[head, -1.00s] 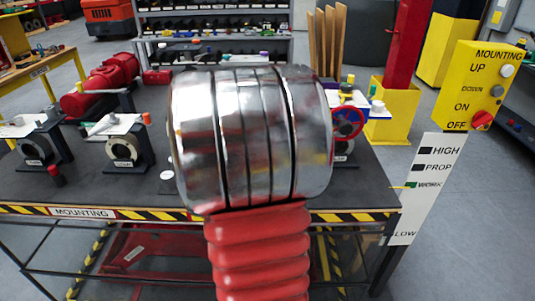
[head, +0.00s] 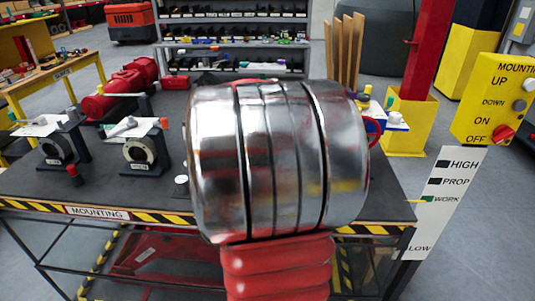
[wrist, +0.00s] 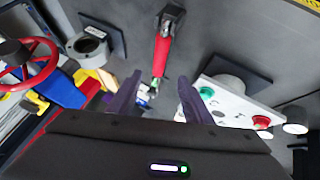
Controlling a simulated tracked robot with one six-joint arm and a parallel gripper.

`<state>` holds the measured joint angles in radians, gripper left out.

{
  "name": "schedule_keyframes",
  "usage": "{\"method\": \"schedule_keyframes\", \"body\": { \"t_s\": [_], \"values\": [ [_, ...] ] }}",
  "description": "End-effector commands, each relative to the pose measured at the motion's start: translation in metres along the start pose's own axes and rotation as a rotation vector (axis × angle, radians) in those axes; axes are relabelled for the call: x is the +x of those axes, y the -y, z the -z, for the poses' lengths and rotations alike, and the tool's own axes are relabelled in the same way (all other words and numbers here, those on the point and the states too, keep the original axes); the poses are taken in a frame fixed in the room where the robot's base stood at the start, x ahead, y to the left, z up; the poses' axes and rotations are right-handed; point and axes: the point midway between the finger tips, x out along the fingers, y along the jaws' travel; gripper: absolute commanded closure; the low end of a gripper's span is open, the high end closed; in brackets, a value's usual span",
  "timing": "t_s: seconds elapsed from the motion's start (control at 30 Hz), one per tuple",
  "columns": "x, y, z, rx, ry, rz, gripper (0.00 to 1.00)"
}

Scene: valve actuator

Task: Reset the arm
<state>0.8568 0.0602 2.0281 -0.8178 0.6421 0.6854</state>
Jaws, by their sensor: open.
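My arm, a silver cylinder over a red ribbed sleeve, fills the middle of the head view and hides the centre of the mounting table (head: 50,183). My gripper is hidden in the head view. In the wrist view my gripper (wrist: 157,98) is open, its two dark fingers apart. Beyond the fingers is a red-handled part (wrist: 162,52) on the dark surface. I cannot tell whether the fingers touch anything there; nothing is clearly held between them.
In the wrist view, a red handwheel (wrist: 30,65) and a grey ring mount (wrist: 90,46) are at left, and a white button panel (wrist: 238,108) at right. In the head view, ring stands (head: 142,152) are left of my arm; a yellow control box (head: 500,100) stands at right.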

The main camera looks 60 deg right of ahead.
Motion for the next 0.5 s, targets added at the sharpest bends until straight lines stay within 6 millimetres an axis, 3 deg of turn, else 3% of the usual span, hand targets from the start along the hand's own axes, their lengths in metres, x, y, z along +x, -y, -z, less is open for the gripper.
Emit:
{"method": "schedule_keyframes", "body": {
  "t_s": [0.5],
  "values": [
    [0.0000,-0.0006,-0.0009,-0.035,0.004,-0.002,0.54]
  ]
}}
